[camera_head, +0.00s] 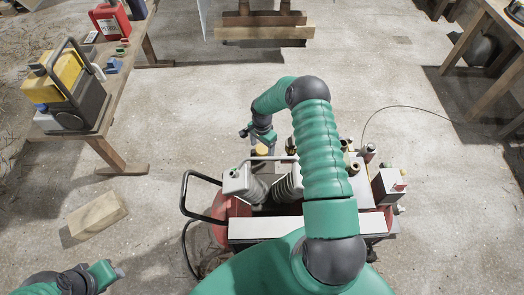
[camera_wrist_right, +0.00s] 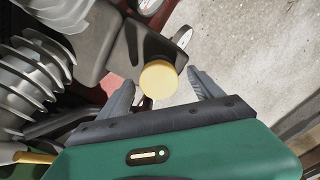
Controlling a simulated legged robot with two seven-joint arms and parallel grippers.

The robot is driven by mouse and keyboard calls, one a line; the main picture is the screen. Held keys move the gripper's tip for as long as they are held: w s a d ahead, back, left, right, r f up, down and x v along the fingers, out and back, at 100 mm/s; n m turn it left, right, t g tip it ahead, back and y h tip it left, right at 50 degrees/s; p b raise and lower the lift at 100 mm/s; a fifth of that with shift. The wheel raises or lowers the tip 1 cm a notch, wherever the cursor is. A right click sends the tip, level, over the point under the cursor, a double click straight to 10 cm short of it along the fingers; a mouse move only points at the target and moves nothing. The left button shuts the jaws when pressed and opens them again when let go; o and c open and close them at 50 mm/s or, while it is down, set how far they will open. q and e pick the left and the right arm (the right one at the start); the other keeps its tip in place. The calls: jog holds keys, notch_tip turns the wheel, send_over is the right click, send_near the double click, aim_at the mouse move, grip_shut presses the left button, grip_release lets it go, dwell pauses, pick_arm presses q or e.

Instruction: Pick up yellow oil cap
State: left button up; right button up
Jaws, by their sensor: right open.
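The yellow oil cap (camera_wrist_right: 158,79) is a round disc on a dark part of the machine in the right wrist view. In the head view the cap (camera_head: 262,150) shows small, just below my right gripper (camera_head: 260,135). In the right wrist view my right gripper (camera_wrist_right: 163,88) is open, with one finger left of the cap and the other to its right with a gap. I cannot tell whether the left finger touches the cap. Part of my left arm shows at the bottom left of the head view, but its jaws cannot be made out.
The machine (camera_head: 262,228) has ribbed cylinders and a black tube handle (camera_head: 184,190). A wooden bench (camera_head: 118,75) at left holds a yellow-black machine (camera_head: 62,85) and a red can (camera_head: 110,20). A timber block (camera_head: 97,213) lies on the floor. A thin cable runs right.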

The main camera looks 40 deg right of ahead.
jog(key=c, duration=1.5)
jog(key=shift+o, duration=0.2)
jog(key=shift+r, duration=0.1)
